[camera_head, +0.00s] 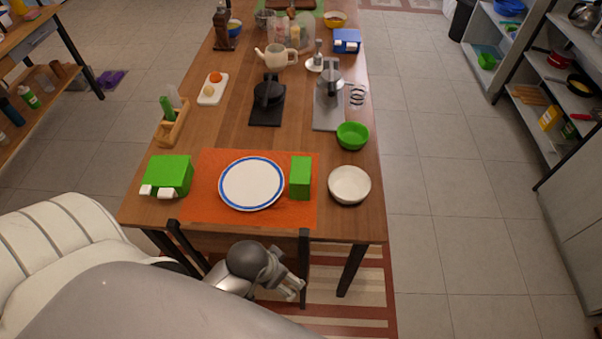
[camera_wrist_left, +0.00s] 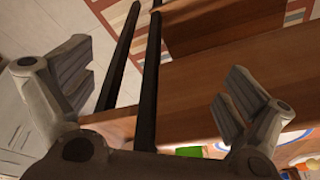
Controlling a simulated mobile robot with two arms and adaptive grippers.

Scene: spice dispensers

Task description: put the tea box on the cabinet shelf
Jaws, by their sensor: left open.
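A plain green upright box (camera_head: 300,178), likely the tea box, stands on the orange mat just right of the white plate. The cabinet (camera_head: 560,118) with open shelves is at the right edge of the head view, across the floor from the table. My left gripper (camera_head: 284,280) is low in front of the table's near edge, by the chair back, well short of the green box. In the left wrist view its fingers (camera_wrist_left: 157,92) are spread with nothing held between them. A green patch shows low in that view, its identity unclear. My right gripper is not in view.
A chair's dark posts (camera_head: 304,262) stand close to my left gripper. The plate (camera_head: 252,184), a white bowl (camera_head: 349,184), a green bowl (camera_head: 352,135) and a green napkin holder (camera_head: 168,175) surround the box. Tiled floor (camera_head: 440,180) right of the table is clear.

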